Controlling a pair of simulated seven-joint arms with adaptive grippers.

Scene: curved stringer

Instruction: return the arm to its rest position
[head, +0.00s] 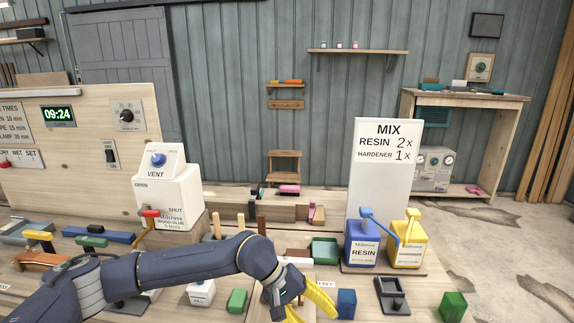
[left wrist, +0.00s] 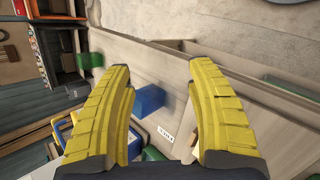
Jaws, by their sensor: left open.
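My left arm comes in from the left in the head view and reaches across the front of the bench. Its left gripper (head: 308,302) has yellow fingers and is over the bench, left of a blue block (head: 347,303). In the left wrist view the two yellow fingers of the left gripper (left wrist: 160,100) stand wide apart with nothing between their tips. The blue block (left wrist: 148,100) shows beyond them, apart from the fingers. My right gripper is in neither view.
A blue resin container (head: 362,245) and a yellow container (head: 408,248) stand before the MIX board (head: 382,180). A white glue container (head: 168,200) stands at left. A green block (head: 238,300), a dark tray (head: 392,295) and another green block (head: 453,306) lie along the front.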

